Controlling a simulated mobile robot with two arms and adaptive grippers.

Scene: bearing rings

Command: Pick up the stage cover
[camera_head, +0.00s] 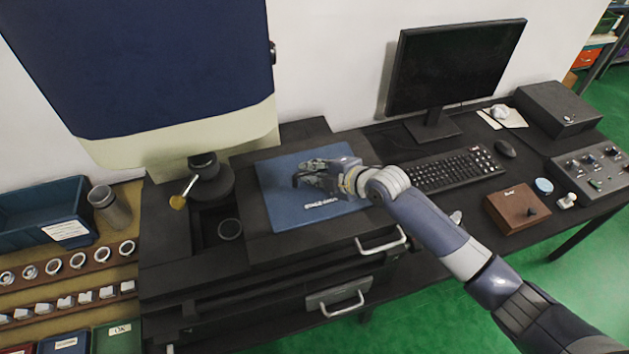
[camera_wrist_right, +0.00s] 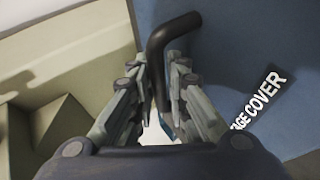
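The stage cover (camera_head: 292,207) is a flat blue panel with white lettering, lying on the dark machine bed below the large blue and cream housing. It also fills the right side of the right wrist view (camera_wrist_right: 235,60), with part of its label readable. Its black bent handle (camera_wrist_right: 172,32) rises from the panel. My right gripper (camera_head: 308,174) is over the cover's upper middle. In the right wrist view the gripper's fingers (camera_wrist_right: 158,78) lie close on both sides of the handle and appear shut on it. My left gripper is not in view.
A keyboard (camera_head: 452,170), monitor (camera_head: 455,65) and wooden box (camera_head: 515,208) are on the right. A blue bin (camera_head: 40,208) and rows of rings (camera_head: 78,261) are at left. Drawer handles (camera_head: 382,246) project at the front.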

